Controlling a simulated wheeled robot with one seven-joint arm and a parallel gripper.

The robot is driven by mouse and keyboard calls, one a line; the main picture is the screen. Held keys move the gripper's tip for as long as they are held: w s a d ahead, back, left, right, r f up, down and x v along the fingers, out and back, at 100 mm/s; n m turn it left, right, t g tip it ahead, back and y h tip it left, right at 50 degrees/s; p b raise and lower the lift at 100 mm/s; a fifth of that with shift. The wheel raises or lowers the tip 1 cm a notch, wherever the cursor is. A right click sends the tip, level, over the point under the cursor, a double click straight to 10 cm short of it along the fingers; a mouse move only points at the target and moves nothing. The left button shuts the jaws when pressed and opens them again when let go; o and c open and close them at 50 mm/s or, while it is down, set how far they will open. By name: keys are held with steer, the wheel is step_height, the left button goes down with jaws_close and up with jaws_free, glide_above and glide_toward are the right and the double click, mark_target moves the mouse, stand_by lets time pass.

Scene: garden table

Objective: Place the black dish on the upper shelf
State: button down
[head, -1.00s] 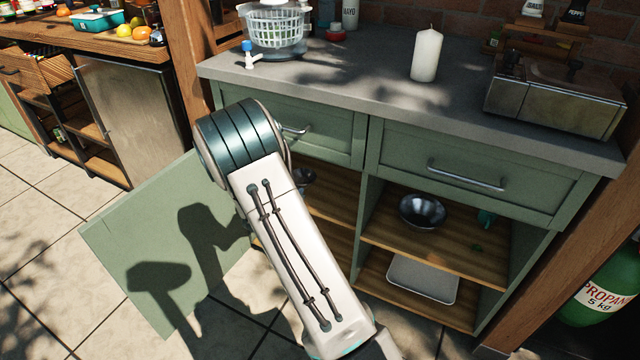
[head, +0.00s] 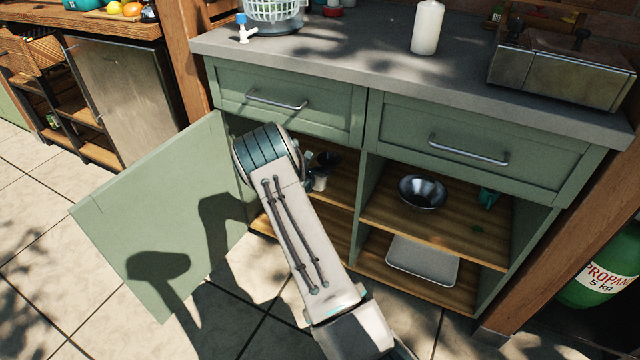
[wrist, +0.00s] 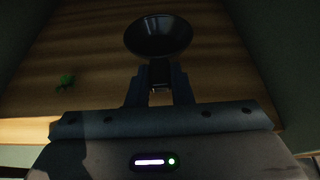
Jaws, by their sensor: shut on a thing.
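The black dish (wrist: 158,35), a small round bowl, is in my gripper (wrist: 160,78), which is shut on its near rim in the wrist view. The wooden upper shelf (wrist: 95,45) of the open left compartment lies beneath the dish. I cannot tell whether the dish touches the shelf. My arm hides much of that compartment and most of my gripper there. A small green leaf-like thing (wrist: 65,80) lies on the shelf, left of the gripper.
The open cabinet door (head: 160,215) stands to the left of my arm. A divider (head: 365,200) separates the right compartment, which holds a metal bowl (head: 422,192), a teal item (head: 488,197) and a tray (head: 422,262). The drawer fronts (head: 285,105) are above the openings.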

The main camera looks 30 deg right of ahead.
steer(key=shift+w+d+f+b, duration=0.1)
steer(key=shift+f+b, duration=0.65)
steer(key=shift+f, duration=1.25)
steer(key=shift+f, duration=0.25)
steer(key=c, duration=1.3)
jaws_free()
steer(key=shift+r, duration=0.1)
